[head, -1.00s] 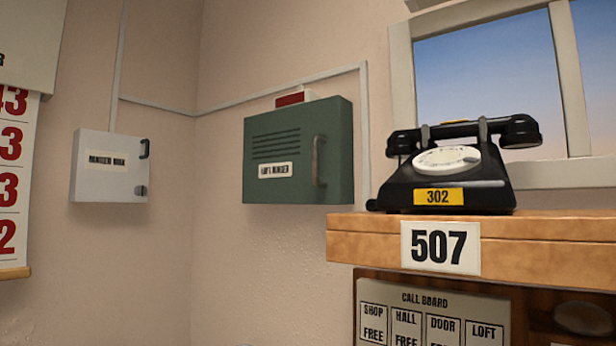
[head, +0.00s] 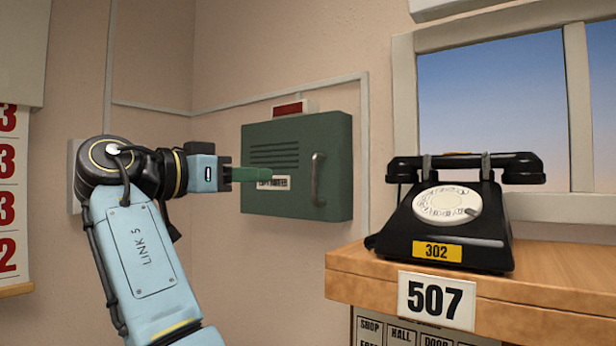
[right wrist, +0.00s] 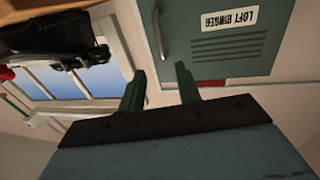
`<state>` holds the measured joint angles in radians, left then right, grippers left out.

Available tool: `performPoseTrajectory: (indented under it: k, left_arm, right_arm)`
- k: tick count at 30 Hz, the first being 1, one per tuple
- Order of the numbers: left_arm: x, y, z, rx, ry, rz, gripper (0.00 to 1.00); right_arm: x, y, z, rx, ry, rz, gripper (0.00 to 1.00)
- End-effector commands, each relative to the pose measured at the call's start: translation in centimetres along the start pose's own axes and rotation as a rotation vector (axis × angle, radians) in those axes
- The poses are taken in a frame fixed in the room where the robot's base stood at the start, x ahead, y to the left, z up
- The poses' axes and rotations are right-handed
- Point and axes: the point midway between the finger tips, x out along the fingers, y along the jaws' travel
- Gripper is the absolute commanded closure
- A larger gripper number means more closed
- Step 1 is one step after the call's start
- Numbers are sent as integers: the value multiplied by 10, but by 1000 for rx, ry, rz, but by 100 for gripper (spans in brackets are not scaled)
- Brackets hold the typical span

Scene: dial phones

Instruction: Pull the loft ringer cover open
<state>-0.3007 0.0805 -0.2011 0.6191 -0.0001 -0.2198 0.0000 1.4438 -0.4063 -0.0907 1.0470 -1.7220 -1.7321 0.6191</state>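My right gripper (head: 280,179) is in front of the cover, left of the handle, and partly hides the label. In the right wrist view the cover (right wrist: 225,60) appears upside down. The two green fingers of my right gripper (right wrist: 160,72) are apart and empty. The handle (right wrist: 160,35) shows beyond the fingertips, roughly in line with the gap. My left gripper is not in view.
A black dial phone (head: 445,215) stands on a wooden shelf (head: 545,280) at right, beside a window (head: 490,110). A pale wall box (head: 75,175) at left is mostly hidden by my arm. A red-fronted lamp (head: 290,108) sits above the green box.

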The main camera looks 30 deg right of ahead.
Motion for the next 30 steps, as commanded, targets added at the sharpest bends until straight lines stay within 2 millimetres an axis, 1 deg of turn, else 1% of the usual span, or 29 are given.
performPoseTrajectory:
  k: [5,12,18,21,24,30]
  left_arm:
    - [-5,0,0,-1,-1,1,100]
    - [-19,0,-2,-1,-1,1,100]
    - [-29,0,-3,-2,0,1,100]
    - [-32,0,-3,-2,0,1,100]
    - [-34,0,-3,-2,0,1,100]
    - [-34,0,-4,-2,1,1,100]
  right_arm:
    - [22,1,-1,4,-2,4,67]
    - [74,1,-2,1,0,5,67]
    - [110,1,-2,0,0,4,67]
    - [121,1,-2,0,1,2,67]
    - [128,0,-1,0,0,1,67]
    - [132,0,0,0,1,0,67]
